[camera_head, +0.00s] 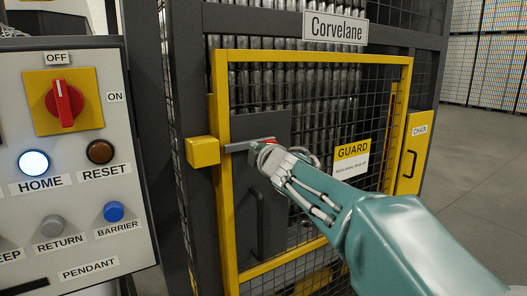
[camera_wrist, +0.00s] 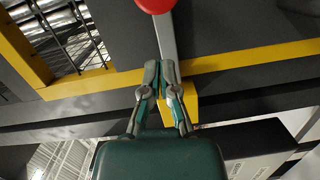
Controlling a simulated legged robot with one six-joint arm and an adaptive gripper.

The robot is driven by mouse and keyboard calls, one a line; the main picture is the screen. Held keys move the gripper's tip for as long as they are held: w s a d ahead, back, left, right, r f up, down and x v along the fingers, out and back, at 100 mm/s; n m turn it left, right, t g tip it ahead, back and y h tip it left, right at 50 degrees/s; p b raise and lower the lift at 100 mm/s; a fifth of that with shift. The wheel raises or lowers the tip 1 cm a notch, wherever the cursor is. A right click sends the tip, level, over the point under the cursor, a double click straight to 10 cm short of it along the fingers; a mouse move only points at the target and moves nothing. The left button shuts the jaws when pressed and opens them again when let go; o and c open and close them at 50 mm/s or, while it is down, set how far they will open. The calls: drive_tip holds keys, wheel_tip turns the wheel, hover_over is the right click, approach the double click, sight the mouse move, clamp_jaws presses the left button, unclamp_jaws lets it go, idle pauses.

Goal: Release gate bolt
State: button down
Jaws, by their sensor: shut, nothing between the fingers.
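The gate bolt is a grey bar (camera_head: 240,147) lying across the left post of the yellow-framed gate (camera_head: 320,57). Its left end meets a yellow block (camera_head: 203,151), and a red knob shows in part by my gripper (camera_head: 264,152). In the wrist view the red knob (camera_wrist: 155,4) is at the top edge, with the grey bar (camera_wrist: 168,38) running down towards the yellow block (camera_wrist: 190,108). My gripper (camera_wrist: 161,68) is shut and empty, its fingertips over the bar, between knob and block. I cannot tell whether they touch the bar.
A control panel (camera_head: 20,120) with a red switch (camera_head: 65,103) and lit HOME button (camera_head: 34,162) stands at the left. A dark vertical handle (camera_head: 262,222) is on the gate's grey plate. A yellow CHAIN panel (camera_head: 414,150) is on the right. The floor at the right (camera_head: 480,170) is clear.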

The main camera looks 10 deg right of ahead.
drive_tip(key=s+d+f+m+g+h, duration=0.1)
drive_tip(key=s+d+m+h, duration=0.15)
drive_tip(key=s, duration=0.45)
drive_tip(key=s+d+f+m+h, duration=0.1)
drive_tip(key=s+d+m, duration=0.1)
drive_tip(key=s+m, duration=0.35)
drive_tip(key=s+a+f+m+g, duration=0.2)
drive_tip(key=s+f+m+g, duration=0.3)
drive_tip(key=s+f, duration=0.5)
drive_tip(key=s+a+f+m+g, duration=0.2)
drive_tip(key=s+f+m+g, duration=0.3)
drive_tip(key=s+f, duration=0.5)
drive_tip(key=s, duration=0.3)
drive_tip(key=shift+s+a+f+g, duration=0.25)
drive_tip(key=shift+f+g, duration=0.1)
drive_tip(key=shift+g, duration=0.05)
drive_tip(key=shift+y, duration=0.25)
